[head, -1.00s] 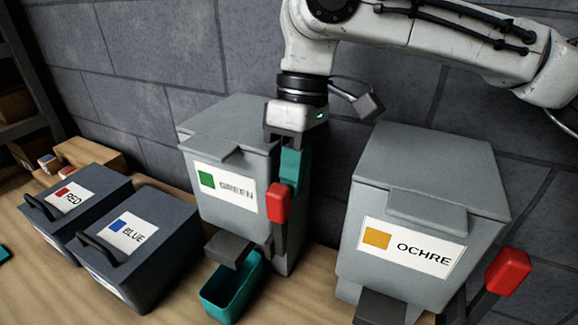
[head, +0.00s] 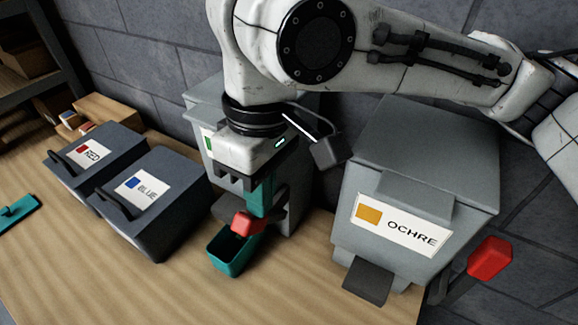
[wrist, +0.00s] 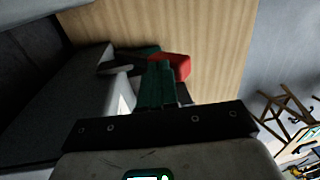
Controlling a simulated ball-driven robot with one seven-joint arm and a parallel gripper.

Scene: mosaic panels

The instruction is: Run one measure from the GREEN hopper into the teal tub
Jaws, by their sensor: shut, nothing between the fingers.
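The GREEN hopper (head: 203,92) stands against the wall, its label mostly hidden behind my arm. Its lever's red knob (head: 247,223) sits low, just above the teal tub. My gripper (head: 262,208) is shut and empty, its teal fingers pointing down right behind the knob; whether they touch it I cannot tell. The knob (wrist: 172,66) also shows by the fingertips in the wrist view. The teal tub (head: 228,262) stands upright on the bench under the hopper's front. The hopper's spout is mostly hidden, and I see no contents in the tub.
The OCHRE hopper (head: 420,150) with its own red knob (head: 490,258) stands close on the right. Dark RED (head: 110,150) and BLUE (head: 165,185) bins stand on the left. A teal flat tool (head: 18,211) lies far left. The front bench is clear.

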